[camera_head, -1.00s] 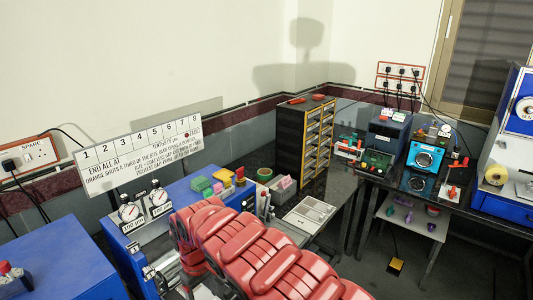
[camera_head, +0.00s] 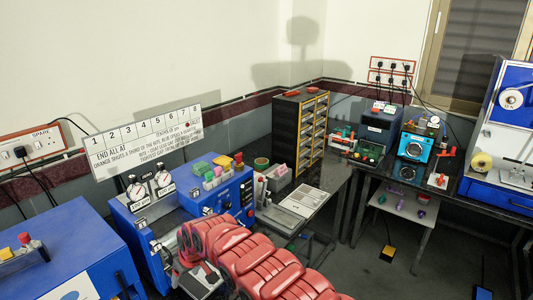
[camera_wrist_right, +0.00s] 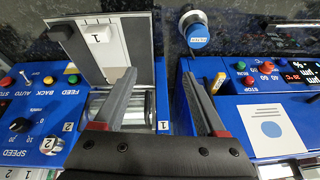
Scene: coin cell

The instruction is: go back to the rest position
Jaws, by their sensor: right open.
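My right gripper (camera_wrist_right: 160,84) is open in the right wrist view, its two grey fingers apart with nothing held between them. Below and between the fingers are a blue machine's metal roller and a grey-white plate (camera_wrist_right: 90,50) carrying a white block and a dark block. In the head view my red right arm comes in from the bottom, and its gripper end, by the blue machines, is hard to make out. My left gripper is not in view.
Blue machines (camera_head: 80,258) stand at the lower left, one with two dials in front of a numbered sign board (camera_head: 145,142). A drawer cabinet (camera_head: 287,130) stands at the bench's back. A white tray (camera_head: 304,200) lies near it. The far bench (camera_head: 455,200) holds more instruments.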

